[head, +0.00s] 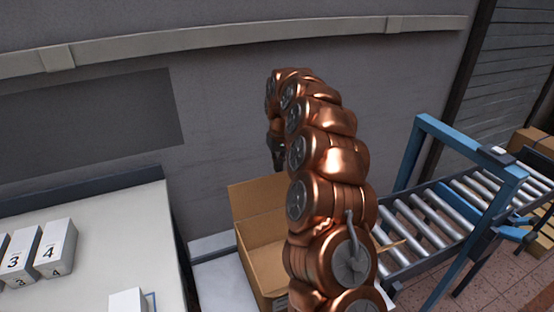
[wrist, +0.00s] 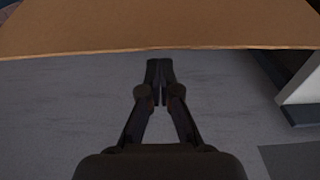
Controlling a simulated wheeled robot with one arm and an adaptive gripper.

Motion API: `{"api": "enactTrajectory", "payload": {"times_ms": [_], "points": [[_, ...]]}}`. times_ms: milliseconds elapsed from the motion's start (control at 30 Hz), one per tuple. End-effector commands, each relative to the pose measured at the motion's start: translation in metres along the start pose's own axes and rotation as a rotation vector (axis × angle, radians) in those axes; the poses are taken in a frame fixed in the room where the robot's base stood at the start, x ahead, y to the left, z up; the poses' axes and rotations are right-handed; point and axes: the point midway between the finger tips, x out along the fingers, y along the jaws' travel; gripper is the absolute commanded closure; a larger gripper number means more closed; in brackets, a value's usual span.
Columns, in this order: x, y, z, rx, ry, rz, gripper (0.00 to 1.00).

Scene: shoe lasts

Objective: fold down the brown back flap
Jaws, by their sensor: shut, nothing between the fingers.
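An open brown cardboard box (head: 262,264) stands on a light surface in the middle of the head view. Its brown back flap (head: 257,198) stands up at the far side, partly covered by my copper-coloured arm. In the wrist view a brown cardboard panel, apparently the back flap (wrist: 160,26), spans the top with its edge just beyond my fingertips. My gripper (wrist: 159,64) is shut and empty, with its tips close to that edge; I cannot tell whether they touch.
A roller conveyor (head: 420,225) with a blue frame (head: 465,145) stands right of the box. A pale table (head: 95,235) on the left holds numbered white boxes (head: 55,248). A grey wall (head: 225,120) rises close behind.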

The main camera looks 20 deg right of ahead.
Motion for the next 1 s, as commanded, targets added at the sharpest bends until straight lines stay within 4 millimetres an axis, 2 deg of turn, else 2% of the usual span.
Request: {"api": "enactTrajectory", "payload": {"times_ms": [333,1000], "points": [[-0.006,0.000,0.014,0.000,-0.001,-0.001,1.00],[-0.004,0.000,0.016,0.000,0.024,-0.001,1.00]]}}
